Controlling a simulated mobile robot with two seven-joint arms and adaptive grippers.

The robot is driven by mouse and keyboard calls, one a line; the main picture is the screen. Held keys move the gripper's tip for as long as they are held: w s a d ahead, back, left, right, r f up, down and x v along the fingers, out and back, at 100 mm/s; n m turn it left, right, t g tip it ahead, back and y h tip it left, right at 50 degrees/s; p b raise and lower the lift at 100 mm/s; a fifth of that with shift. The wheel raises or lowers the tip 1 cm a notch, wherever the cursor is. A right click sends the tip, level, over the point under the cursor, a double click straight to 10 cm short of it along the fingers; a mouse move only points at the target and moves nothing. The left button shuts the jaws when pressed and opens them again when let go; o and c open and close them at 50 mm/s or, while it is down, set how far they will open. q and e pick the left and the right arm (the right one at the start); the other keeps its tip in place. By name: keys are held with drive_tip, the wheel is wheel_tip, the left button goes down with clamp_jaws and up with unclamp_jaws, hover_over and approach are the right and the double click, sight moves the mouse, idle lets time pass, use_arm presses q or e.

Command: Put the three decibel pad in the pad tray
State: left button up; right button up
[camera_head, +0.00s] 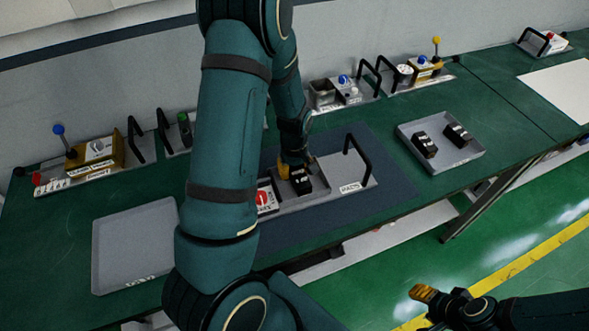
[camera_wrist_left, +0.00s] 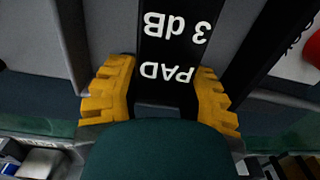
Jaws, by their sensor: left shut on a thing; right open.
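The three decibel pad (camera_head: 302,183) is a black block with white writing, in the grey fixture on the dark mat. In the left wrist view, the pad (camera_wrist_left: 172,45) shows "3 dB PAD" upside down. My left gripper (camera_head: 294,168) is shut on it, with yellow fingers on both sides in the left wrist view (camera_wrist_left: 164,95). I cannot tell whether the pad still touches the fixture. A grey tray (camera_head: 468,159) at right holds two black pads; its label is too small to read. My right gripper (camera_head: 432,305) is open and empty at the lower right, off the table.
The fixture (camera_head: 363,183) has a black handle (camera_head: 360,151) right of the pad and a red-and-white part at left. Another grey tray (camera_head: 135,240) at left is empty. Devices with handles and knobs line the back. Mat and green table between fixture and right tray are clear.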

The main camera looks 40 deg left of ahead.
use_arm(q)
drive_tip(key=shift+r, duration=0.1)
drive_tip(key=o, duration=1.1)
drive_tip(key=shift+o, duration=0.2)
drive_tip(key=shift+r, duration=0.1)
wheel_tip(320, 180, up, 12)
drive_tip(key=p, duration=0.1)
drive_tip(key=shift+p, duration=0.35)
drive_tip(key=shift+s, duration=0.1)
